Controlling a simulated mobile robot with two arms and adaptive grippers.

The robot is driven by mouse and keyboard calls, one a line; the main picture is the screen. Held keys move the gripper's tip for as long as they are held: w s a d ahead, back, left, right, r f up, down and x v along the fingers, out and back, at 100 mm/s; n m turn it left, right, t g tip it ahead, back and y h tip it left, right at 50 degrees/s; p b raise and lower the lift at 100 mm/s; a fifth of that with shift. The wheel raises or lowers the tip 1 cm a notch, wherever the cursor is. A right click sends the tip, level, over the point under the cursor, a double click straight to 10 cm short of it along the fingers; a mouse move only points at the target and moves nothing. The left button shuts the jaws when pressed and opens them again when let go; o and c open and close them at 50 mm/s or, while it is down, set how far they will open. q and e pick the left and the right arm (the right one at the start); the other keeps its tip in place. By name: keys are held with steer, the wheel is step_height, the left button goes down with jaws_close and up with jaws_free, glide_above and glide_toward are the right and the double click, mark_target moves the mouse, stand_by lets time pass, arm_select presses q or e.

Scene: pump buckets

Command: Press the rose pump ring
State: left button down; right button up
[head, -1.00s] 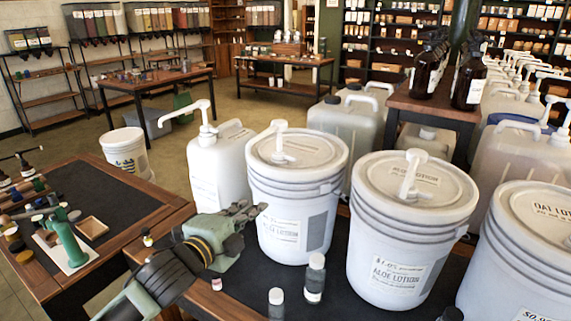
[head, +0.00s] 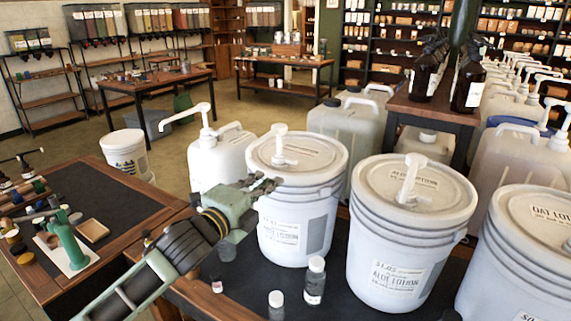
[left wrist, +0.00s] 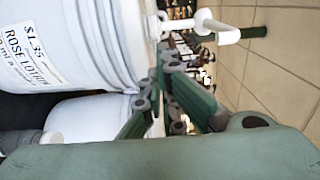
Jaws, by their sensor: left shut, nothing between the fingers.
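A white ribbed bucket in the left wrist view (left wrist: 70,45) bears a label reading ROSE LOTION. A white pump (left wrist: 212,28) stands above its lid. In the head view it appears to be the bucket (head: 292,238) beside my left gripper, though its text is hard to read there; its white pump (head: 281,147) rises from the lid. My left gripper (head: 268,184) is shut and empty, in front of that bucket's left side near the rim, below the pump top. In the left wrist view its fingers (left wrist: 165,95) show dark green. My right gripper is out of view.
An aloe lotion bucket (head: 402,268) stands to the right, with an oat lotion bucket (head: 520,265) beyond. A white pump jug (head: 220,160) stands behind my left gripper. Small bottles (head: 314,282) stand on the dark tabletop in front. A side table (head: 105,200) is at left.

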mark_target(292, 162)
arm_select(q)
steer(key=p+x, duration=0.2)
steer(key=x, duration=0.6)
steer(key=shift+w+d, duration=0.15)
steer(key=shift+w, duration=0.05)
steer(key=shift+w+d, duration=0.25)
steer(key=shift+w, duration=0.15)
